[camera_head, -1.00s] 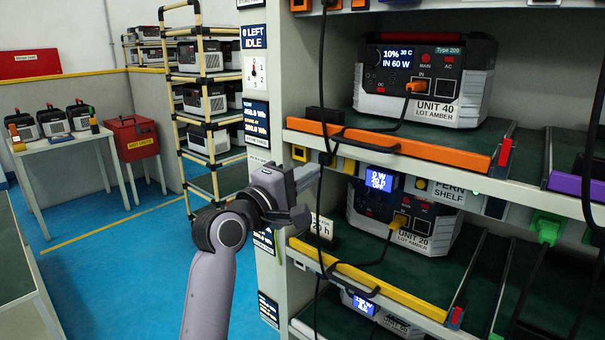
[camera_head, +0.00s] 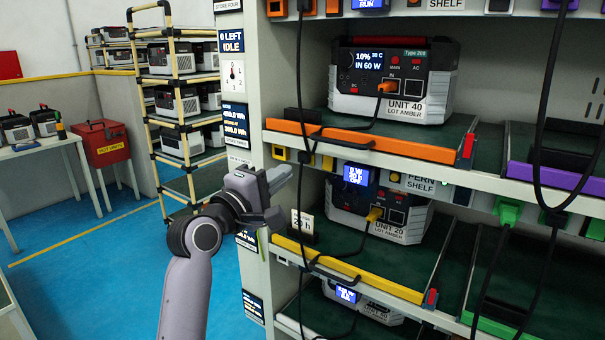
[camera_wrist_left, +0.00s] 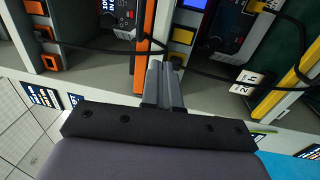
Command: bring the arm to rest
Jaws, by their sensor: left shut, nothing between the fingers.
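My left gripper (camera_head: 280,180) is shut and empty. Its fingers point right, in front of the left upright of the rack, between the upper shelf with the orange front bar and the shelf with the yellow front bar. In the left wrist view its closed fingers (camera_wrist_left: 163,85) lie side by side with nothing between them, pointing toward the shelf edge and a black cable. I cannot tell whether they touch anything. My right gripper is not in view.
Unit 40 (camera_head: 391,82) stands on the upper shelf with an orange plug, Unit 20 (camera_head: 385,215) below it with a yellow plug. Black cables (camera_head: 552,130) hang in front of the shelves. A red box (camera_head: 104,143) and a yellow-framed rack (camera_head: 160,150) stand left. Blue floor (camera_head: 100,260) is open.

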